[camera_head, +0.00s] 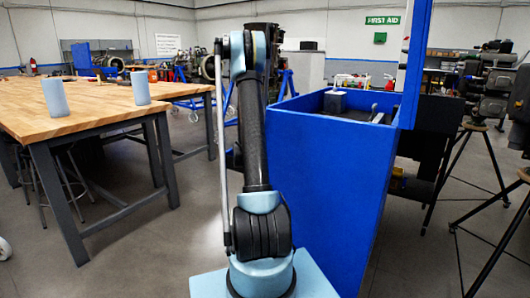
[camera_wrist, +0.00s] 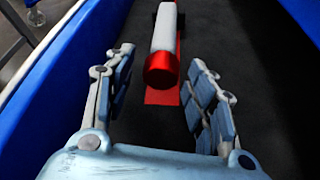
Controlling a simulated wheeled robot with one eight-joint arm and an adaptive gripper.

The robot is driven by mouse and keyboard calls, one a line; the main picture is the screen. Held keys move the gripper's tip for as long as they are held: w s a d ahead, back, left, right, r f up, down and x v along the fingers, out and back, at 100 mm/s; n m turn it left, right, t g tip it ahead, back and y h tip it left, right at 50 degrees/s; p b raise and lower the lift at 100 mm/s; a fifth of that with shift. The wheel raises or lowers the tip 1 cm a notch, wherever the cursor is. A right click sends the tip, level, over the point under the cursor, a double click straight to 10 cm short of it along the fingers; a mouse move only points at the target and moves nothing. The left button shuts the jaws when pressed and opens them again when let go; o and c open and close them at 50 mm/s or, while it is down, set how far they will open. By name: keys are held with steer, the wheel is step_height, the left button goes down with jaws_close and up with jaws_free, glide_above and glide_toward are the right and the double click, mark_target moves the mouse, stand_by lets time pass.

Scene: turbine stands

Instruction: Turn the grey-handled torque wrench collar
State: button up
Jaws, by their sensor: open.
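In the wrist view, a whitish-grey cylinder with a red round end (camera_wrist: 162,70) lies on the dark floor of a blue-walled space, its red end facing me. It looks like the grey-handled torque wrench, but its collar cannot be made out clearly. A flat red strip (camera_wrist: 160,97) lies under and in front of it. My gripper (camera_wrist: 161,62) is open and empty, with one finger on each side of the red end and a gap to both. In the head view my gripper is not clearly seen.
Wooden tables (camera_head: 95,100) with blue-grey cylinders stand at left. Tripod stands (camera_head: 480,160) are at right. Grey floor lies between the table and bench.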

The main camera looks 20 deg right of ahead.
steer(key=c, duration=1.1)
steer(key=shift+d, duration=0.25)
steer(key=shift+a, duration=0.15)
steer(key=shift+a+n, duration=0.1)
steer(key=shift+n, duration=0.2)
steer(key=shift+o, duration=0.2)
steer(key=shift+w+a+n+g+h, duration=0.15)
steer(key=shift+n+g+h, duration=0.35)
steer(key=shift+n+g, duration=0.35)
steer(key=n+g+h, duration=0.1)
steer(key=n, duration=0.1)
steer(key=n+g+h, duration=0.1)
steer(key=n, duration=0.1)
steer(key=shift+w+a+f+n, duration=0.1)
steer(key=shift+w+n, duration=0.05)
steer(key=shift+n, duration=0.1)
